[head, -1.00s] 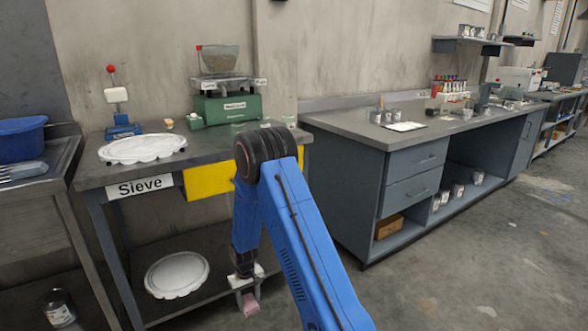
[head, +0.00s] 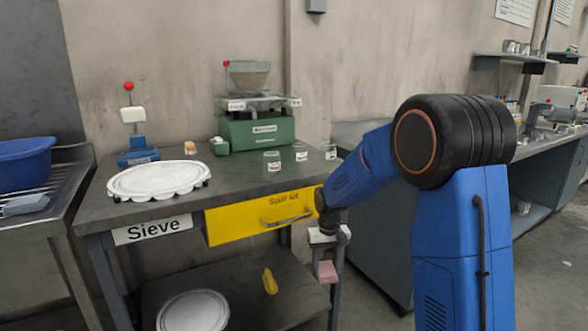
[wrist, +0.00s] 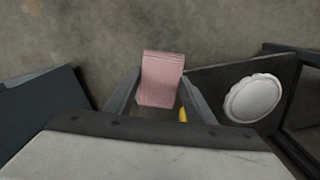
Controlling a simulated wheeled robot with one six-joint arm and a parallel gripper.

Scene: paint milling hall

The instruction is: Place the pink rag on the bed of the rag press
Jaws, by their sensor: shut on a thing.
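The pink rag (head: 327,272) hangs below my gripper (head: 328,255), in front of the right end of the sieve table. In the wrist view the rag (wrist: 161,78) is between the two fingers of my gripper (wrist: 158,97), which is shut on it. A small blue stand with a white block and a red knob (head: 137,128) is at the back left of the table; it may be the rag press, but no label on it is readable. The rag is well to the right of this stand and lower than the tabletop.
The table (head: 240,180) carries a white scalloped disc (head: 158,180), a green balance (head: 257,133) and several glass jars. A yellow Spill kit drawer (head: 262,215) is under its front edge. A yellow item (head: 270,281) and another white disc (head: 193,312) lie on the lower shelf.

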